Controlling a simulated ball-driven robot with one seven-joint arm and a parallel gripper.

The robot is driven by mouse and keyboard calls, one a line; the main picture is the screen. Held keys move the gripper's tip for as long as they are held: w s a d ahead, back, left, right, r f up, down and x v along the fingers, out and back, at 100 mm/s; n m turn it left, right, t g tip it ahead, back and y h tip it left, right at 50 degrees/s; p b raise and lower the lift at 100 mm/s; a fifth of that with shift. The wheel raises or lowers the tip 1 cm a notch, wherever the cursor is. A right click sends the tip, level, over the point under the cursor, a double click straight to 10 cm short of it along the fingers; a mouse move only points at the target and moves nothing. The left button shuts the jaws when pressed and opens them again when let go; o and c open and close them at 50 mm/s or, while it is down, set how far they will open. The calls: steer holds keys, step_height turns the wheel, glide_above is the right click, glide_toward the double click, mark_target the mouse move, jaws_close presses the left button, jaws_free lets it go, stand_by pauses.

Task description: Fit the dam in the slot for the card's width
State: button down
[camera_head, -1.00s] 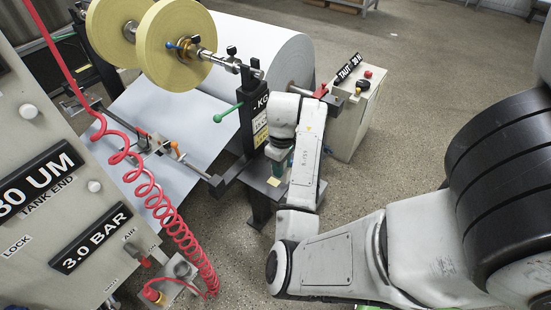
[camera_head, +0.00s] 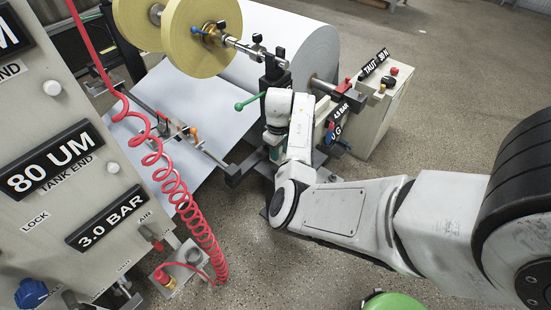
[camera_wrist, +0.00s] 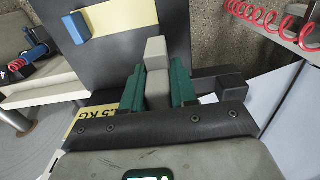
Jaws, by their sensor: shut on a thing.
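My gripper (camera_wrist: 157,82) shows in the wrist view as two dark green fingers closed on the sides of a pale grey block (camera_wrist: 156,50), which may be the dam. The block stands up past the fingertips, in front of a dark plate (camera_wrist: 150,35). A yellow card (camera_wrist: 84,116) reading in part "KG" is partly hidden by the gripper body. In the head view my arm hides most of the gripper beside the dark post (camera_head: 270,72). Small orange and dark fittings (camera_head: 180,130) sit on a bar over the white sheet. I cannot tell which part is the slot.
A white paper roll (camera_head: 300,45) and yellow rolls (camera_head: 200,38) stand behind. A green-ended lever (camera_head: 240,106) juts left from the post. A red coiled hose (camera_head: 165,170) hangs by the labelled cabinet (camera_head: 60,130) at left. A control box (camera_head: 385,105) stands at right.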

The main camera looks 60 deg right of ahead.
steer(key=shift+w+d+f, duration=0.15)
steer(key=shift+w+f, duration=0.15)
steer(key=shift+f, duration=0.1)
steer(key=shift+w+d+f+b, duration=0.15)
steer(key=shift+f+b, duration=0.15)
steer(key=shift+f, duration=0.65)
steer(key=shift+w+a+f+b, duration=0.15)
steer(key=shift+f+b, duration=0.1)
steer(key=shift+f, duration=0.65)
steer(key=shift+d, duration=0.1)
steer(key=c, duration=0.9)
jaws_free()
steer(key=shift+f, duration=0.1)
